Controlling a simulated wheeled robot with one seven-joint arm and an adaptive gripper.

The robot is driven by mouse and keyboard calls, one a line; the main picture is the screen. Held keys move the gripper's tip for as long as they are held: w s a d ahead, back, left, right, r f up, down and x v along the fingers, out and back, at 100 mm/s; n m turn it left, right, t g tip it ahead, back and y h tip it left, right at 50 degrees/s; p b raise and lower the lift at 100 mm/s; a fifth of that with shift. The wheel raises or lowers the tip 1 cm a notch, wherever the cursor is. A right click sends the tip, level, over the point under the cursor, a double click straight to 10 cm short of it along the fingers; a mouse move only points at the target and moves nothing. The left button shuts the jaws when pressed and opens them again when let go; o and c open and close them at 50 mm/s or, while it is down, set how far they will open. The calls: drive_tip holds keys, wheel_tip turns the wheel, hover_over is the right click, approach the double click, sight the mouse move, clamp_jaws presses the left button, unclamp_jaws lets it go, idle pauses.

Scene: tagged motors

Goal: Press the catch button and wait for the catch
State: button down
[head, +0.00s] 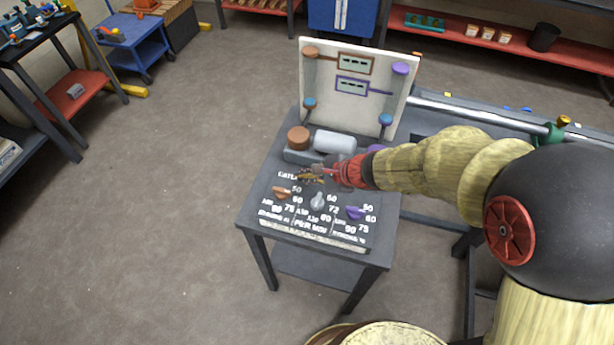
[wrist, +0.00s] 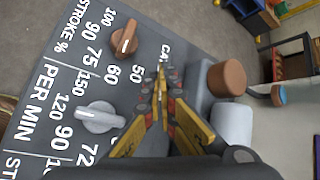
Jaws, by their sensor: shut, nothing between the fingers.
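The control panel (head: 308,240) lies on a small dark table. Lettering that starts with "CAT" (head: 286,175) is printed near its back left; it also shows as "CA" in the wrist view (wrist: 165,51). My gripper (head: 303,175) is shut and empty, its fingertips low over the panel beside this lettering. In the wrist view its yellow fingers (wrist: 161,70) meet at the tips and cover the panel there. I cannot make out the catch button; it may be hidden by the fingers. I cannot tell whether the tips touch the panel.
An orange-brown knob (head: 283,192), a grey knob (head: 317,202) and a purple knob (head: 355,212) stand on the panel. Behind are a brown cylinder (head: 298,137), a pale cylinder (head: 335,143) and an upright white board (head: 336,112) with two displays.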

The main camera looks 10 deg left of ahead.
drive_tip(key=shift+r, duration=0.3)
wheel_tip(320, 180, up, 6)
drive_tip(key=p, duration=0.4)
idle(0.3)
idle(0.7)
